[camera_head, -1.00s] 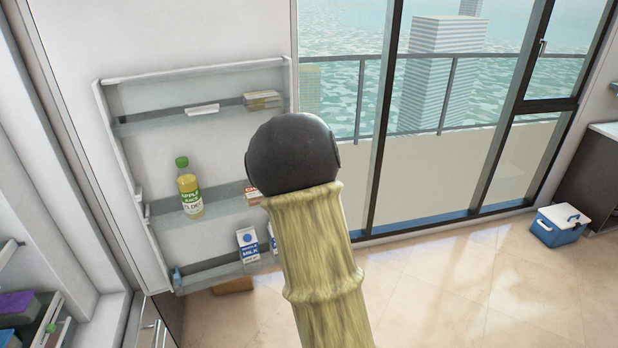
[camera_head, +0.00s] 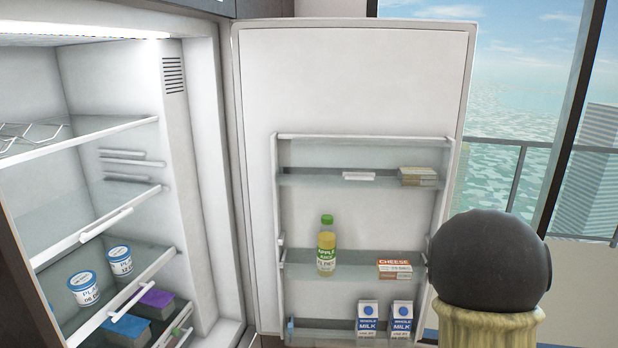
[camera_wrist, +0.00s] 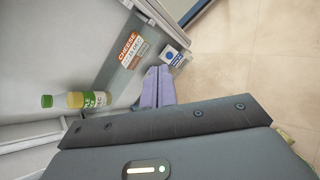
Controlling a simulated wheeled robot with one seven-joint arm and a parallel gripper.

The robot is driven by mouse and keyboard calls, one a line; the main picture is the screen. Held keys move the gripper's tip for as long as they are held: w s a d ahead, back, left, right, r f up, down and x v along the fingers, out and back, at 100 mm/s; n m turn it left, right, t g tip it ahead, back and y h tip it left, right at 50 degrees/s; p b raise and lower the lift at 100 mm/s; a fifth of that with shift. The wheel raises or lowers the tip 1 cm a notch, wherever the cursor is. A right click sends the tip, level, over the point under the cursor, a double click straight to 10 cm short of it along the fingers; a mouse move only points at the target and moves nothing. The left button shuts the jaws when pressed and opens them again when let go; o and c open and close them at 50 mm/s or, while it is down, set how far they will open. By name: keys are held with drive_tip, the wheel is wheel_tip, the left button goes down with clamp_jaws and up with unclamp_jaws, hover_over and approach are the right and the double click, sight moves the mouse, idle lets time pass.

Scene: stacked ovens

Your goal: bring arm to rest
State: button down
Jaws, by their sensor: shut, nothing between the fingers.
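My gripper (camera_wrist: 158,88) shows in the wrist view with its fingers together and nothing between them. It points toward the inside of the open fridge door, near a cheese box (camera_wrist: 131,48) and a milk carton (camera_wrist: 172,55); I cannot tell the exact gap. In the head view, a dark round joint of my arm (camera_head: 490,262) and a pale yellow-green link stand in front of the door's lower right. My gripper is not visible in the head view.
The fridge door (camera_head: 350,80) stands open. Its shelves hold a juice bottle (camera_head: 326,250), a cheese box (camera_head: 394,268) and milk cartons (camera_head: 368,320). The fridge interior (camera_head: 110,190) at left holds white tubs (camera_head: 84,288) and boxes. Bare floor (camera_wrist: 240,50) shows in the wrist view.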

drive_tip(key=s+a+f+m+g+y+b, duration=0.1)
drive_tip(key=s+a+f+m+g, duration=0.2)
drive_tip(key=s+a+m, duration=0.6)
drive_tip(key=s+a+f+m+g+y+b, duration=0.1)
drive_tip(key=s+a+f+m, duration=0.6)
drive_tip(key=s+m, duration=1)
drive_tip(key=a+g+y, duration=0.1)
drive_tip(key=a+g, duration=0.1)
drive_tip(key=a, duration=0.1)
drive_tip(key=shift+a+f+g, duration=0.25)
drive_tip(key=shift+a+g, duration=0.05)
drive_tip(key=shift+g, duration=0.1)
drive_tip(key=shift+w, duration=0.1)
drive_tip(key=shift+w, duration=0.1)
